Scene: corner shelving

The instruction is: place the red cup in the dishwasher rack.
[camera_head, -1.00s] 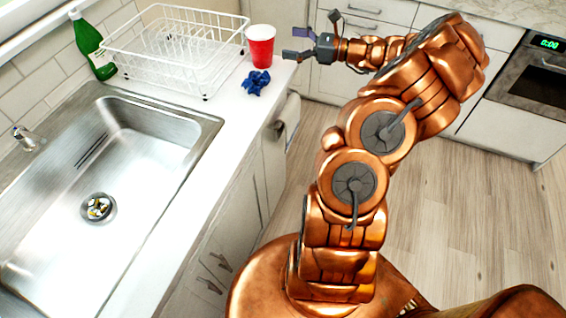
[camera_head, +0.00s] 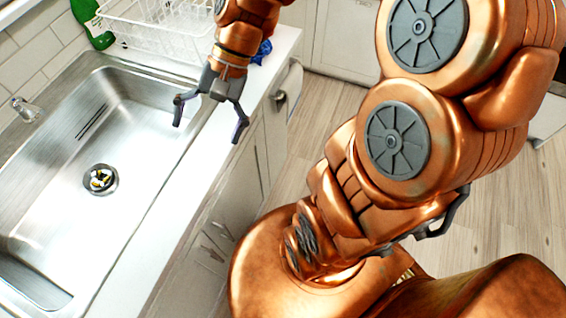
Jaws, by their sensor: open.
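The red cup does not show now; my arm covers the counter beside the rack, where it stood earlier. The white wire dishwasher rack (camera_head: 165,32) is at the top left on the counter, cut off by the top edge and partly behind my arm. My gripper (camera_head: 207,132) points down with its fingers spread and nothing between them. In the picture it lies over the sink's right rim and the counter strip, below and right of the rack.
A steel sink (camera_head: 140,165) with a drain fills the left. A green bottle (camera_head: 92,22) is left of the rack. A crumpled blue cloth (camera_head: 264,50) shows partly behind my arm. A towel (camera_head: 291,82) hangs at the cabinet front. Wood floor (camera_head: 310,130) lies right.

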